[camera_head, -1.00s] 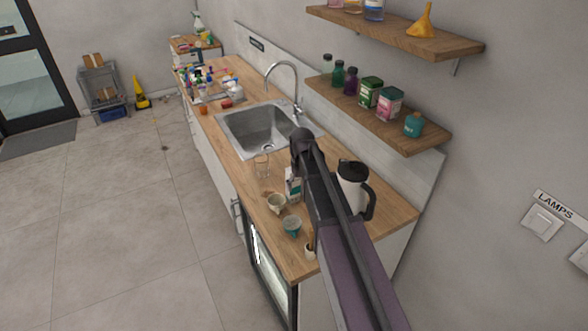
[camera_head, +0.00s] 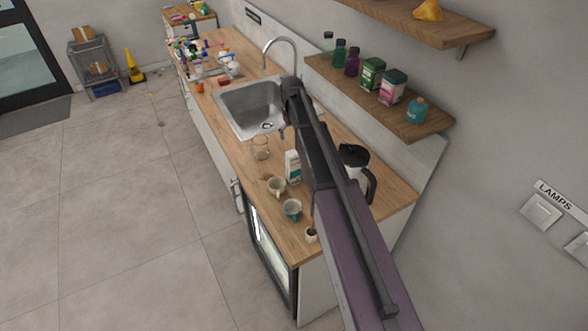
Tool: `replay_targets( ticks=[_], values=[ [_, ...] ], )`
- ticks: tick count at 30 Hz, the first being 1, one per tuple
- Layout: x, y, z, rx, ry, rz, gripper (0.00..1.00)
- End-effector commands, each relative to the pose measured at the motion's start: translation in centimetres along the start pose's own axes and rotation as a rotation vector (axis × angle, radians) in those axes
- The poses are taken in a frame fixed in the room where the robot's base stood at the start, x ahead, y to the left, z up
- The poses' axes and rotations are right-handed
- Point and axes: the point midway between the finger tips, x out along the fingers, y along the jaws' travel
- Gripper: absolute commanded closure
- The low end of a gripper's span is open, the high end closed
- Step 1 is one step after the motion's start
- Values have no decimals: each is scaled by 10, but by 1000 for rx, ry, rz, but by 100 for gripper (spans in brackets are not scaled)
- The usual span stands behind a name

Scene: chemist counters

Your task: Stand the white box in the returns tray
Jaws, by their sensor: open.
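A small white box-like carton (camera_head: 292,167) with teal-green markings stands upright on the wooden counter (camera_head: 238,160), left of my arm. It is the only white box I can pick out, but its label is too small to read. No tray marked as returns can be made out. A shallow tray-like thing among bottles (camera_head: 212,72) lies beyond the sink, too small to identify. My dark and purple arm reaches up across the counter. Its gripper cannot be made out, so its place relative to the carton does not show.
Two cups (camera_head: 276,186) (camera_head: 291,209), a clear glass (camera_head: 260,149) and a small pot (camera_head: 311,235) stand near the carton. A white jug with a black lid (camera_head: 354,158) is right of my arm. The sink (camera_head: 247,106) lies behind; a loaded shelf (camera_head: 375,103) overhangs. The left floor is open.

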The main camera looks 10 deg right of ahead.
Motion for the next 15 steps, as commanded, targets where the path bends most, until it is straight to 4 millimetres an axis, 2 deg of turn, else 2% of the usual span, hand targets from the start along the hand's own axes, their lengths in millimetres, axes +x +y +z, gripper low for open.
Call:
replay_targets(
  ticks=[15],
  values=[
    [40, 2, 1, 2, 0, 0, 0]
  ],
)
